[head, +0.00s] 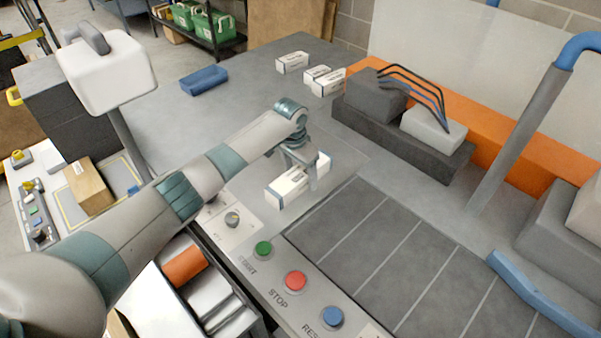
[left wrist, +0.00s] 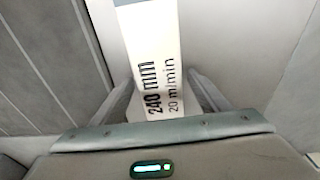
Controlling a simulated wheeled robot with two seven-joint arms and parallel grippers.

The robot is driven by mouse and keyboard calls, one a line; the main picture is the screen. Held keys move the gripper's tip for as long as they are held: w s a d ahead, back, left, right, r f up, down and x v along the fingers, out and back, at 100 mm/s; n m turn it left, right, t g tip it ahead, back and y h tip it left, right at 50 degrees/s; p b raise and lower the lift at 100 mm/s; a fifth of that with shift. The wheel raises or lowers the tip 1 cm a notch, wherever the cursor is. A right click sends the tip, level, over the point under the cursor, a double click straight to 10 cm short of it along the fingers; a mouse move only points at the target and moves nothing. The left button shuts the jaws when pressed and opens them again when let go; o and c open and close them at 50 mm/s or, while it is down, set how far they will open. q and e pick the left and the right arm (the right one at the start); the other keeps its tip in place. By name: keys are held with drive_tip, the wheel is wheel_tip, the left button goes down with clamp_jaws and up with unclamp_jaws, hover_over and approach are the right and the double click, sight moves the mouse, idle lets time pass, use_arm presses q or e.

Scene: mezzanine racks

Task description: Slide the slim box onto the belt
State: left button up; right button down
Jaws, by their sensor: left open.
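A slim white box (head: 285,190) with dark markings lies on the grey deck just left of the belt's far end. The belt (head: 350,245) is dark grey with light cross lines. My left gripper (head: 300,176) is open over the box, pointing down, and partly hides it. In the left wrist view, the white surface (left wrist: 155,50) marked "240 mm 20 m/min" runs between the two open fingers (left wrist: 163,90). I cannot tell whether either finger touches it. My right gripper is not in view.
A panel with green (head: 263,248), red (head: 296,281) and blue (head: 333,317) buttons borders the belt's near side. Several white boxes (head: 292,62) and a blue tray (head: 204,80) lie farther back. A dark grey block unit (head: 400,135) stands beyond the belt. The belt is empty.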

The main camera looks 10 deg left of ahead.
use_arm(q)
drive_tip(key=shift+f, duration=0.35)
drive_tip(key=c, duration=1.5)
drive_tip(key=shift+o, duration=0.2)
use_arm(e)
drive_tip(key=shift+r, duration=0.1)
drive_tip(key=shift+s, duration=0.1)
